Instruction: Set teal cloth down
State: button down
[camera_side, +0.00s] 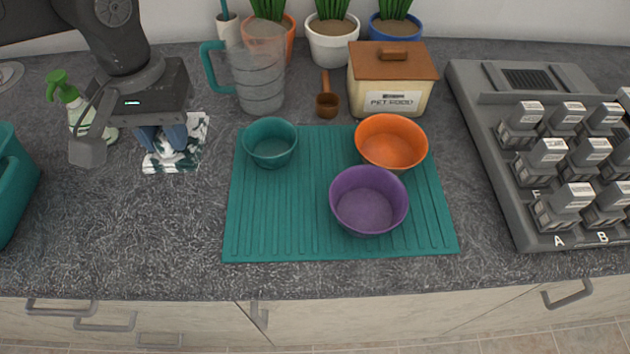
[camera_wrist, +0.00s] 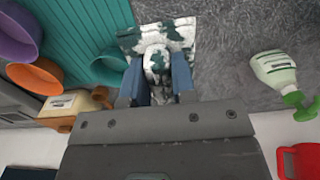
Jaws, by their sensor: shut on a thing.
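The teal cloth (camera_side: 187,157) is white with dark teal patches. It lies at counter level left of the teal ribbed mat (camera_side: 290,235), with its middle bunched up. My gripper (camera_side: 171,146) points down over it and is shut on the bunched part. In the wrist view the cloth (camera_wrist: 182,32) spreads out beyond the fingers, and its raised fold sits between the two blue fingers of my gripper (camera_wrist: 165,75). The cloth appears to touch the counter, but the underside is hidden.
A green soap bottle (camera_side: 83,112) stands just left of my gripper. A teal bin (camera_side: 12,185) is at the left edge. The mat holds teal (camera_side: 270,145), orange (camera_side: 390,143) and purple (camera_side: 368,203) bowls. A measuring jug (camera_side: 258,75) stands behind. The counter in front of the cloth is clear.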

jog(key=s+d+f, duration=0.1)
jog(key=d+f, duration=0.1)
jog(key=d, duration=0.1)
jog(key=s+d+f, duration=0.2)
jog(key=d, duration=0.2)
jog(key=s+d+f, duration=0.1)
jog(key=d+f, duration=0.2)
jog(key=shift+s+d, duration=0.15)
jog(key=shift+d, duration=0.25)
jog(key=shift+f, duration=2.05)
jog(key=shift+f, duration=0.1)
jog(key=c, duration=0.9)
grip_release()
jog(key=shift+c, duration=0.2)
notch_tip(320, 180, up, 12)
